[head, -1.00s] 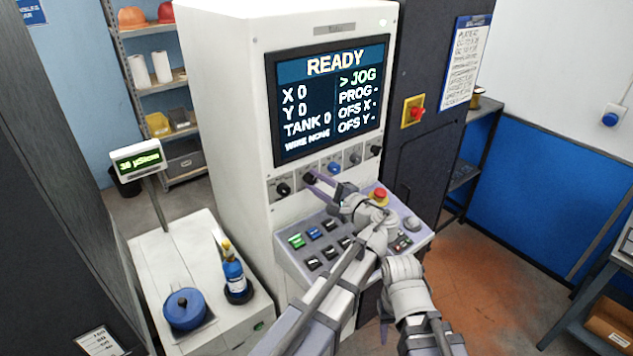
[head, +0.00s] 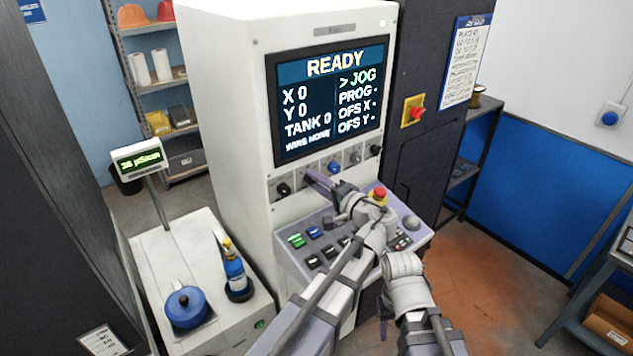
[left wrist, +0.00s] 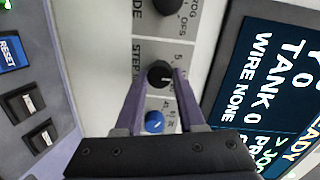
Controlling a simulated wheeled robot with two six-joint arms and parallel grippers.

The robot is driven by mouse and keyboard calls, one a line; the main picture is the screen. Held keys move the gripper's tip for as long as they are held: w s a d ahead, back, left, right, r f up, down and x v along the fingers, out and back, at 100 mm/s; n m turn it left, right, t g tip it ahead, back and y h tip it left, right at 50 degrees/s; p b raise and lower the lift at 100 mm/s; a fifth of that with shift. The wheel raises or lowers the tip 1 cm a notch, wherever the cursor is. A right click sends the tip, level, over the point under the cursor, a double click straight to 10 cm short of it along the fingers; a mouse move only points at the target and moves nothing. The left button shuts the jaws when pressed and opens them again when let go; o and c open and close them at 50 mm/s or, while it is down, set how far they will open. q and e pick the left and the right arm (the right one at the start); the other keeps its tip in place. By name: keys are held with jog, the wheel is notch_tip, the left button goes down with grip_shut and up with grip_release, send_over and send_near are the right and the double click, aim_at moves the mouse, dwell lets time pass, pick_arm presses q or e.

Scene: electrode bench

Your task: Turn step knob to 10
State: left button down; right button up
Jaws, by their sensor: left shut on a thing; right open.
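The step knob (left wrist: 160,73) is a round black knob on the pale panel, beside the printed word STEP in the left wrist view. My left gripper (left wrist: 158,82) has one purple finger on each side of it and is shut on it. In the head view my left gripper (head: 311,174) reaches the knob row under the screen and covers the step knob. Part of the scale shows, including a 5, but I cannot read the knob's pointer.
A blue knob (left wrist: 154,121) sits close beside the step knob, and another black knob (left wrist: 168,4) is on its other side. The screen (head: 331,98) reads READY. Below are a button panel (head: 288,262) and a red emergency button (head: 379,194).

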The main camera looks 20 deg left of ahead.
pick_arm(q)
jog(key=shift+f, duration=0.1)
jog(key=c, duration=0.5)
grip_release()
jog(key=shift+s, duration=0.1)
